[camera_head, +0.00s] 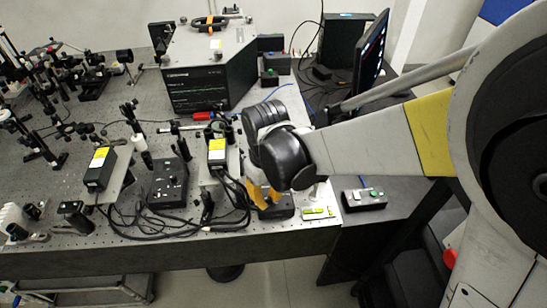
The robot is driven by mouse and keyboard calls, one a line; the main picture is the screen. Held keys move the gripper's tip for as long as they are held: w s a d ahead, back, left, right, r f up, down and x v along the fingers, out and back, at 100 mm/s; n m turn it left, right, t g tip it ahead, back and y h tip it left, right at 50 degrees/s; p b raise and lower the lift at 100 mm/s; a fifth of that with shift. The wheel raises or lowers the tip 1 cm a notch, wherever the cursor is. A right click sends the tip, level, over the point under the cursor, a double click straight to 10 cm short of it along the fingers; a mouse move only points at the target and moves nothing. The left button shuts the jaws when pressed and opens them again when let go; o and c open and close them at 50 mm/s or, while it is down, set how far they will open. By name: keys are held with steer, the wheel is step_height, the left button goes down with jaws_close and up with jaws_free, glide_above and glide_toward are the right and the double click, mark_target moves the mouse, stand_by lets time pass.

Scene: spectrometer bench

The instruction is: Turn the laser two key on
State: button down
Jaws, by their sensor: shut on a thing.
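My gripper (262,196) reaches down from the black wrist at the bench's front right. Its yellow-orange fingers are shut on a small part at a low black box (285,212) near the front edge. I take this part to be the laser key, but the fingers and wrist hide it, so its turn position cannot be seen. A black laser unit with a yellow label (217,152) stands just left of the fingers, and another (100,168) stands further left.
Black cables (225,205) loop close left of the fingers. A black controller (167,185) sits left of them. A large black spectrometer box (205,80) and a monitor (371,52) stand behind. A yellow-green level-like strip (318,212) lies right of the gripper.

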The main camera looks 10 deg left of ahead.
steer(key=m, duration=0.5)
steer(key=shift+m, duration=0.4)
stand_by(0.4)
steer(key=c, duration=1.3)
jaws_free()
